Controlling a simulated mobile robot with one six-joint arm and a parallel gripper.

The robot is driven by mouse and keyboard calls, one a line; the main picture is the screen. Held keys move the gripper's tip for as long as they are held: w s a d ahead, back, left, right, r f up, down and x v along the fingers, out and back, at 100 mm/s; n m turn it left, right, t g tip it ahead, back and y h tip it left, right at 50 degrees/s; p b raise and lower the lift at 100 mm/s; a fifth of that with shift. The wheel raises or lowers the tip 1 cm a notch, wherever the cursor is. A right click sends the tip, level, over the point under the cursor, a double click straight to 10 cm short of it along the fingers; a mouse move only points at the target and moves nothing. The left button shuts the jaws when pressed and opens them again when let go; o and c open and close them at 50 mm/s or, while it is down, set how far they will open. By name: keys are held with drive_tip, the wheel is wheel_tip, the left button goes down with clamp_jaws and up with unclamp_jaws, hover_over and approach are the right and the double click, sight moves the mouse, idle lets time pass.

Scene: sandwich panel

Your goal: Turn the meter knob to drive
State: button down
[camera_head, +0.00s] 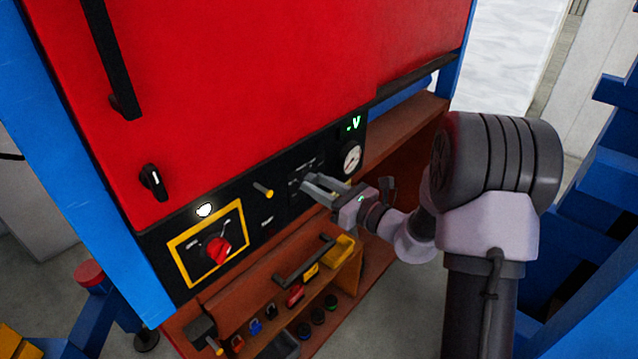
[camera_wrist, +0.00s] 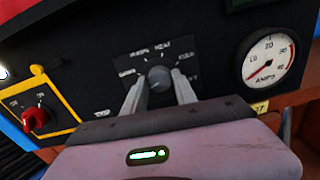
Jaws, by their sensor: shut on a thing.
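The meter knob (camera_wrist: 159,77) is a round, dark grey knob on the black panel, with small white labels around its upper side that are too blurred to read surely. My gripper (camera_head: 312,185) is at the panel, its two grey fingers on either side of the knob and shut on it. In the wrist view the gripper (camera_wrist: 158,92) reaches up from below, one finger left and one right of the knob. The knob's pointer direction is hard to make out. In the head view the fingers mostly hide the knob.
Right of the knob is a round amps gauge (camera_wrist: 269,59). To the left are a yellow-tipped lever (camera_head: 263,190) and a red switch (camera_head: 218,251) in a yellow frame. Below, an open brown shelf (camera_head: 375,262) holds locks and tools. A red cabinet door (camera_head: 240,80) rises above.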

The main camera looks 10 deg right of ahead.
drive_tip(key=m+p, duration=0.4)
drive_tip(key=shift+r+m, duration=0.2)
drive_tip(key=shift+m, duration=0.1)
drive_tip(key=shift+f+m+p, duration=0.15)
drive_tip(key=shift+m+p, duration=1.45)
drive_tip(key=c, duration=1)
unclamp_jaws()
drive_tip(key=v, duration=1.7)
drive_tip(key=shift+s+d, duration=0.15)
drive_tip(key=shift+s, duration=0.05)
